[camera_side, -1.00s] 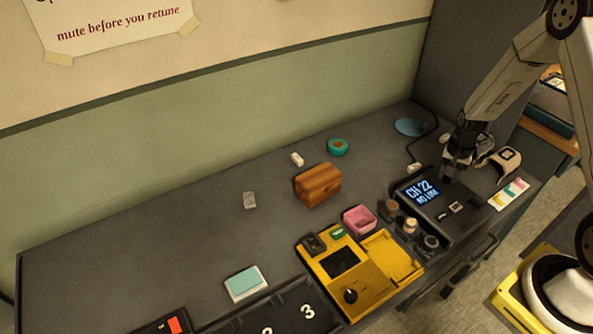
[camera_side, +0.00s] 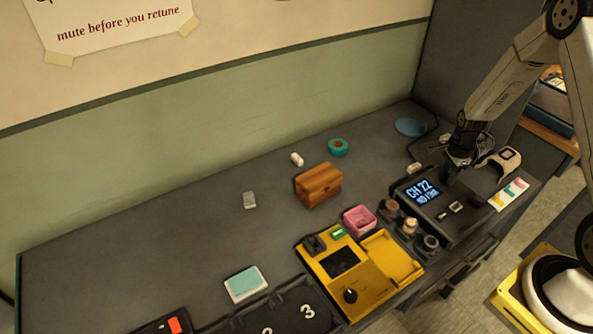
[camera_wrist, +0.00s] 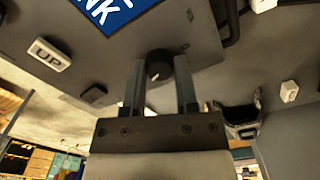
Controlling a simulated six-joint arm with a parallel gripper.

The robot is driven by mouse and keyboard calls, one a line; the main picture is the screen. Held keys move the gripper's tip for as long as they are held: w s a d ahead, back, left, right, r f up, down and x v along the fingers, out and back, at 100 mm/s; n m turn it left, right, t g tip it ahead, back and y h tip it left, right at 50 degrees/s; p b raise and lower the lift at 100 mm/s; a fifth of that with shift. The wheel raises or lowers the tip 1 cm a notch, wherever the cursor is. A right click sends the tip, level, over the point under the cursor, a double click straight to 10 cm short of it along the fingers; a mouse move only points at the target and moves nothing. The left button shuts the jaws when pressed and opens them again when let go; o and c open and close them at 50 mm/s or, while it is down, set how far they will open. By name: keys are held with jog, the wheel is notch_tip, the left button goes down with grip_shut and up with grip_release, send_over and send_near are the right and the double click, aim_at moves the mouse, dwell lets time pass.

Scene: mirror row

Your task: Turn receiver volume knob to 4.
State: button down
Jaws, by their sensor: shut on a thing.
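The receiver (camera_side: 445,205) is a dark box at the right of the desk. The dark round volume knob (camera_wrist: 160,69) sits on the receiver's top face in the wrist view. My gripper (camera_wrist: 160,80) has one finger on each side of the knob and is shut on it. In the side view my gripper (camera_side: 457,165) is over the receiver's back part and hides the knob. The knob's marks are not readable.
Small round jars (camera_side: 410,226), a pink box (camera_side: 360,220) and a yellow device (camera_side: 365,275) stand to the left.

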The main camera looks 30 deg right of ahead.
jog(key=shift+m, duration=1.7)
jog(key=shift+c, duration=1.9)
grip_release()
jog(key=shift+r, duration=0.1)
jog(key=shift+r, duration=3.85)
